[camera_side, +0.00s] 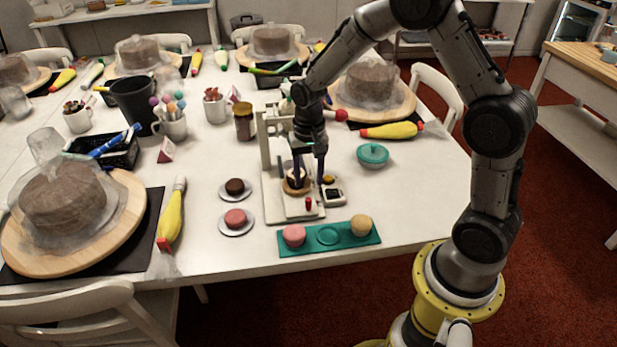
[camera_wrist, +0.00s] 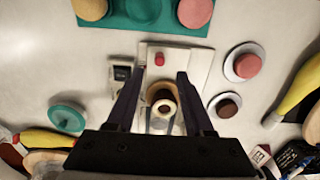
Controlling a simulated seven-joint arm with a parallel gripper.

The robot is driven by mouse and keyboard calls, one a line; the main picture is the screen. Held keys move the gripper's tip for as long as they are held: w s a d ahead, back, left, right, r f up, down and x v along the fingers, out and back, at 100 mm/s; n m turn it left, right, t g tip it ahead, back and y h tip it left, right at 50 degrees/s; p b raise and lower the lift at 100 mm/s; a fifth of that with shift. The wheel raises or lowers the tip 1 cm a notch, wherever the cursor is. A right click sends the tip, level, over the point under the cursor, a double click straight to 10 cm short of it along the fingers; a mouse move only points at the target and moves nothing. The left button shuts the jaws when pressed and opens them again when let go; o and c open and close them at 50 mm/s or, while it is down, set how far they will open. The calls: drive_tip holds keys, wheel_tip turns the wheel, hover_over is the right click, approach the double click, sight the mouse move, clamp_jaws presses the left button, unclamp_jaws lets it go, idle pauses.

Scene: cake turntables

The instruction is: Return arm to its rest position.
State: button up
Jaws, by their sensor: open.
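My gripper (camera_side: 309,178) points down over a white stand (camera_side: 270,198) with an upright post, near the middle of the table's front part. Its two dark fingers are apart. In the wrist view my gripper (camera_wrist: 161,80) has its fingers on either side of a small round brown-and-cream piece (camera_wrist: 162,100) on the stand. In the side view the piece (camera_side: 296,185) is partly covered by a finger. I cannot tell whether a finger touches it.
A teal tray (camera_side: 329,235) with a pink and a tan round piece and an empty middle recess lies in front. Two saucers with small cakes (camera_side: 235,218) are left, a teal lidded bowl (camera_side: 373,155) right. Wrapped cakes on boards (camera_side: 25,235), piping bags and cups crowd the table.

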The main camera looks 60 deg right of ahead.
drive_tip(key=s+a+r+n+t, duration=0.1)
drive_tip(key=s+a+r+t, duration=0.15)
drive_tip(key=r, duration=0.75)
drive_tip(key=s+a+r+n+t, duration=0.15)
drive_tip(key=s+r, duration=0.25)
drive_tip(key=r, duration=0.5)
drive_tip(key=s+a+n+t, duration=0.1)
drive_tip(key=s+n, duration=0.5)
drive_tip(key=s, duration=0.9)
drive_tip(key=shift+s+r+t, duration=0.15)
drive_tip(key=shift+s+t, duration=0.15)
drive_tip(key=shift+s, duration=0.1)
